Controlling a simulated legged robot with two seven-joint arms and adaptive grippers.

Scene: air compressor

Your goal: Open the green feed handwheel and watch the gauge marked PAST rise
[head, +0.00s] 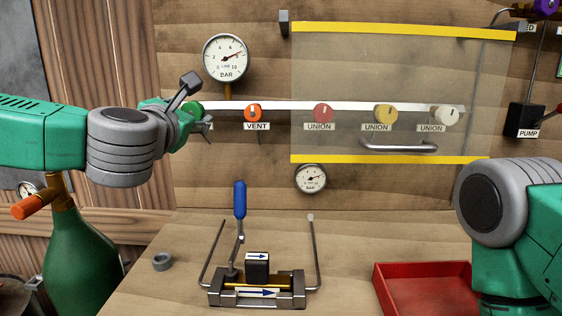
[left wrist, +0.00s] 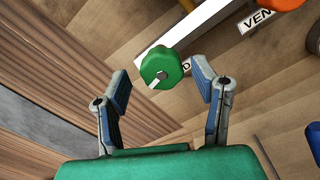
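The green handwheel (left wrist: 160,64) sits on the end of a pale pipe in the left wrist view, with a white mark on its face. My left gripper (left wrist: 161,84) is open, with its blue-padded fingers on either side of the wheel and visible gaps to it. In the head view my left gripper (head: 192,108) is at the pipe's left end and hides most of the wheel. A large BAR gauge (head: 226,57) is above the pipe and a small one (head: 311,179) below the screen. I cannot read PAST on any gauge. My right gripper is out of view.
Right of the wheel are the orange VENT knob (head: 253,112) and three UNION knobs behind a clear yellow-edged screen (head: 480,85). A blue-handled valve fixture (head: 257,285), grey ring (head: 162,262) and red tray (head: 420,268) are on the bench. A green bottle (head: 80,255) stands left.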

